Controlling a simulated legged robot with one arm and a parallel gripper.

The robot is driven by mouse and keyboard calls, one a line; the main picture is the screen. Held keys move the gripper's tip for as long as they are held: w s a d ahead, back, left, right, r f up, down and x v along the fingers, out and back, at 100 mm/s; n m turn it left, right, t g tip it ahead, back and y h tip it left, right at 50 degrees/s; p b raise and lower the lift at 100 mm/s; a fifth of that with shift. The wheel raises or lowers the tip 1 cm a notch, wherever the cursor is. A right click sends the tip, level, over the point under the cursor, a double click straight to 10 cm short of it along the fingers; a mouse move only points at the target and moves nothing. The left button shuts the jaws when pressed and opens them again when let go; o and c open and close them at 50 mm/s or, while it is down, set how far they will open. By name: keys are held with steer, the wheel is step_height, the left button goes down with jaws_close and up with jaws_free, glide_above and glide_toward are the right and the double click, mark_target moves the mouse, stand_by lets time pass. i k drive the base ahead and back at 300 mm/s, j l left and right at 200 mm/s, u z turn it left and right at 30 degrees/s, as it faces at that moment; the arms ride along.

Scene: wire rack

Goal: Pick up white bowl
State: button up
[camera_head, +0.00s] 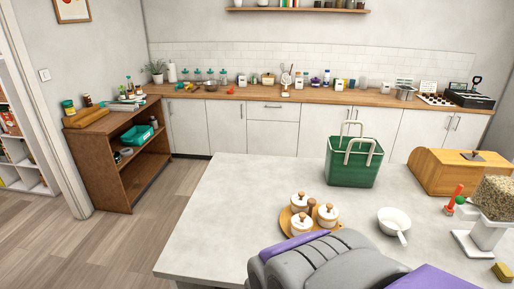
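A small white bowl (393,217) stands on the pale table (235,210) in the head view, right of centre. A white handle-like part juts from it toward the near edge; I cannot tell if it is a handle or a spoon. The bowl looks empty. My gripper is not in view. A grey and purple part of my own body fills the bottom of the view, nearer than the bowl, with a visible gap between them.
A wooden tray (286,218) with several lidded white jars stands left of the bowl. A green basket (353,163) is behind it. A wooden bread box (460,172), red-handled item (454,196) and white scale (485,237) are to the right. The table's left side is clear.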

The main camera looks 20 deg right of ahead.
mark_target(393, 222)
steer(key=z, duration=1.9)
steer(key=i+l+u, duration=0.1)
steer(key=u, duration=0.35)
steer(key=l+u, duration=0.6)
steer(key=u, duration=0.25)
